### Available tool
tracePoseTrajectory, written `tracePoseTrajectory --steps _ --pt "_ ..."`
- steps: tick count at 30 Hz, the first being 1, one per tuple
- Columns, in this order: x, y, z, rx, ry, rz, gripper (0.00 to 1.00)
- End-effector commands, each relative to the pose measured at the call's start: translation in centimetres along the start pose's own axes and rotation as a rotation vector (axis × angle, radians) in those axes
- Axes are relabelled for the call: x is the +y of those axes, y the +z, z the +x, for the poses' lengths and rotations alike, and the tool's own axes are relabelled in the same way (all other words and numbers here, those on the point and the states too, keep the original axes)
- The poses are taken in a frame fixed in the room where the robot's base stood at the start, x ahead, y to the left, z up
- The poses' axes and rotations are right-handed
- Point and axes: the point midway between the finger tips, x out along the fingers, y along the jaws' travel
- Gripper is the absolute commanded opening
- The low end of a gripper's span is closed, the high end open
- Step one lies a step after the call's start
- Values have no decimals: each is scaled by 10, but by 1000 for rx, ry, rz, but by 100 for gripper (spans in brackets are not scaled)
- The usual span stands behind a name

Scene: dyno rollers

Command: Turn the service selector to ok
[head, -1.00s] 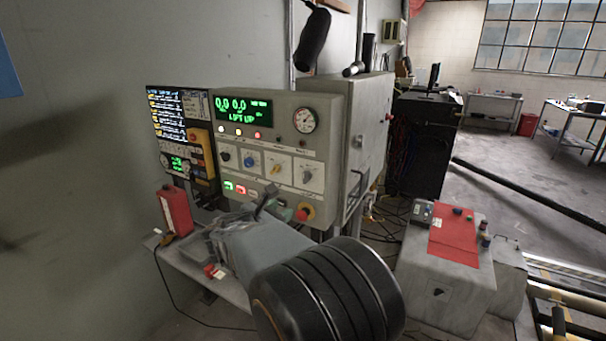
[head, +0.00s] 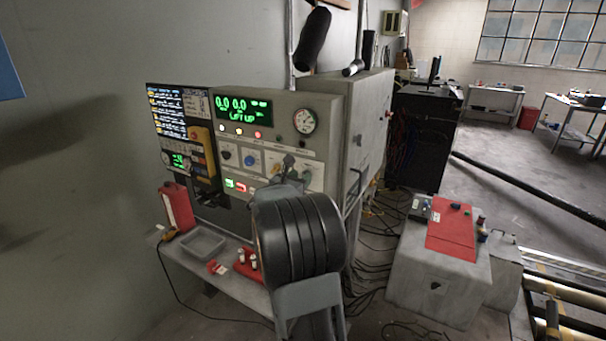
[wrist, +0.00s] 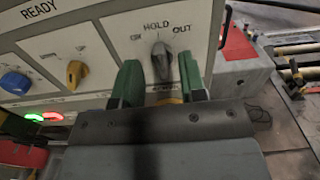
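The service selector (wrist: 162,62) is a grey knob on a white plate in the wrist view. Its plate reads OK at left, HOLD at top and OUT at right. The knob stands almost upright, pointing about at HOLD. My gripper (wrist: 161,80) is open, with one green finger on each side of the knob. Small gaps show between the fingers and the knob. In the head view my gripper (head: 290,170) is in front of the lower right of the control panel (head: 327,112), and the arm hides part of the selector's plate (head: 317,181).
A yellow knob (wrist: 76,73) and a blue knob (wrist: 15,83) sit left of the selector. A red emergency button is hidden behind my arm in the head view. A shelf (head: 190,270) with a grey tray (head: 203,243) lies below. A red-topped cabinet (head: 440,275) stands to the right.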

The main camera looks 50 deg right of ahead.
Motion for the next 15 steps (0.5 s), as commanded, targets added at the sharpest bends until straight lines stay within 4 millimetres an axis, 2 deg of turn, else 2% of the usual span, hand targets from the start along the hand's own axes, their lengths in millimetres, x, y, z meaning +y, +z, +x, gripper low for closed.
tracePoseTrajectory --steps 6,15 --pt "0 0 15 0 0 0 38" --pt "0 0 17 0 0 1 38"
